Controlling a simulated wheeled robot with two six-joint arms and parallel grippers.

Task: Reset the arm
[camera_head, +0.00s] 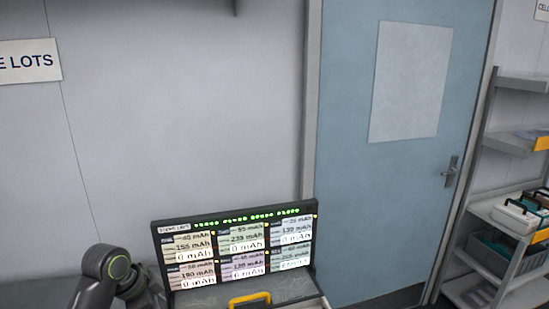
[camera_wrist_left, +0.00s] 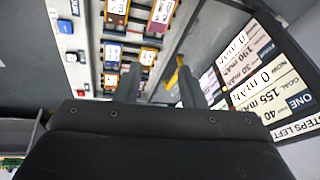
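My left arm (camera_head: 108,272) comes in at the lower left of the head view, bent, with its gripper out of sight there. In the left wrist view my left gripper (camera_wrist_left: 158,78) has its two fingers apart, with no object visible between them. Beyond the fingers is a rack (camera_wrist_left: 88,40) with several colored, labeled pouch cells (camera_wrist_left: 116,8) in it. My right arm and gripper are in neither view.
A display panel (camera_head: 160,252) with mAh readings stands close to the right of my left arm; it also shows in the wrist view (camera_wrist_left: 270,85). A yellow handle (camera_head: 250,298) sits before it. A closed blue door (camera_head: 350,150) and shelves (camera_head: 485,208) are at right.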

